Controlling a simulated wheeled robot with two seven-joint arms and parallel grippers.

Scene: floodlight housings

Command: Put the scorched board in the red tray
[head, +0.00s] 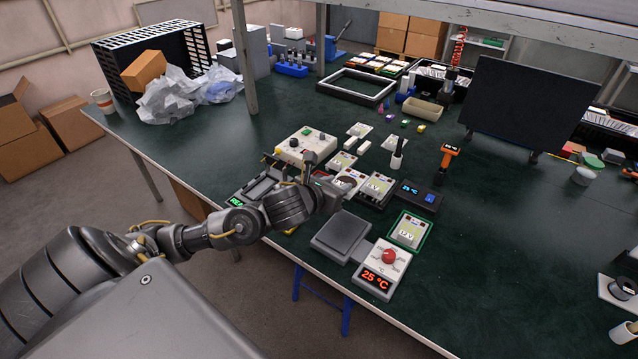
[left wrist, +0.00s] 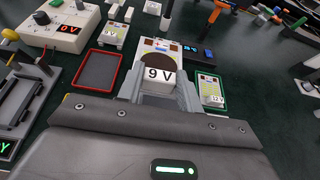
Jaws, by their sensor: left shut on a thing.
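The scorched board (left wrist: 159,47) is pale with a dark brown patch and a 9 V label. My left gripper (left wrist: 158,88) is shut on it, one finger on each side, in the left wrist view. In the head view the left gripper (head: 330,190) is over the table's near side, beside several small boards. The red tray (left wrist: 97,70) lies to the left of the held board in the wrist view. It is flat, dark inside and empty. In the head view my arm hides most of it. My right gripper is in neither view.
A green-rimmed tray (left wrist: 211,102) holds another board, right of the gripper. A blue-screened meter (head: 415,195) and a white unit with a red knob (head: 382,268) stand nearby. A cream voltage box (head: 305,146) stands behind the gripper. The right middle of the table is clear.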

